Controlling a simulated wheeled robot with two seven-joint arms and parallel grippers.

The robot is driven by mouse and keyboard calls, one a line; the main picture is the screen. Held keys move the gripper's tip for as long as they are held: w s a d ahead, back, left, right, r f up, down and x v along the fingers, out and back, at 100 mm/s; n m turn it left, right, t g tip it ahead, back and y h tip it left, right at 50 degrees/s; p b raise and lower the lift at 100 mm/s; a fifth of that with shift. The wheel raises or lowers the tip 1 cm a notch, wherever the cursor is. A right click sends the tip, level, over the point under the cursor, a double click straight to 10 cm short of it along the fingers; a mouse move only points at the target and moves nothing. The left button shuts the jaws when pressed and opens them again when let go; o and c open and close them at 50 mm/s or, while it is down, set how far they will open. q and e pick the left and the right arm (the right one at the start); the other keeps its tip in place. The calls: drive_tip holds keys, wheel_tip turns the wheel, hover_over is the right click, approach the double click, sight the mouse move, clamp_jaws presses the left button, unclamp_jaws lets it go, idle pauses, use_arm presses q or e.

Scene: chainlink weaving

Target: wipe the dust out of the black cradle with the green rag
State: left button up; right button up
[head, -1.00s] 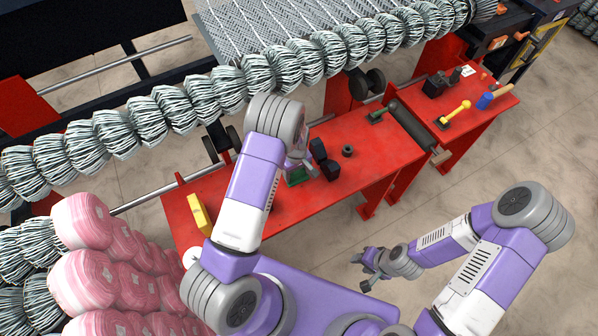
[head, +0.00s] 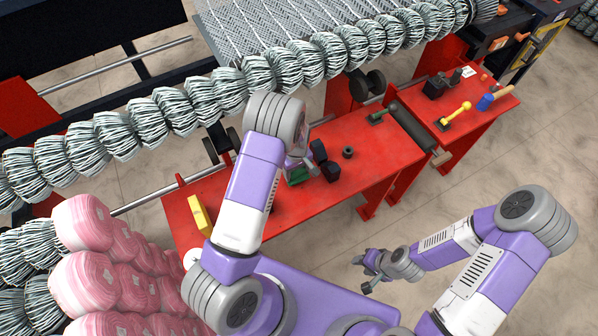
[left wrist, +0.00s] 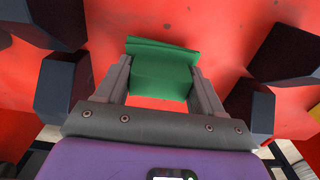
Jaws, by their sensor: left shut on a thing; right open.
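My left gripper (left wrist: 163,85) is shut on the green rag (left wrist: 162,72), which sticks out past the fingertips over the red surface. The rag also shows small in the head view (head: 297,175), partly hidden by my left arm. The black cradle shows in the left wrist view as dark blocks on both sides of the gripper, such as the left block (left wrist: 60,88). In the head view the black cradle (head: 330,170) is right beside the rag. Small dark specks lie on the red around the rag. My right gripper (head: 368,273) is open and empty, off the table's front.
The red table (head: 375,150) also holds a small dark ring (head: 348,152), a yellow block (head: 199,214) and a dark roller (head: 412,125). Pink bobbins (head: 110,265) stand at the lower left.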

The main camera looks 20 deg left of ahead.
use_arm(q)
drive_tip(key=r, duration=0.1)
drive_tip(key=r+p, duration=0.1)
drive_tip(key=r, duration=0.1)
drive_tip(key=shift+w+p, duration=0.2)
drive_tip(key=shift+p, duration=0.1)
drive_tip(key=shift+r+p, duration=1.2)
drive_tip(key=shift+r, duration=0.45)
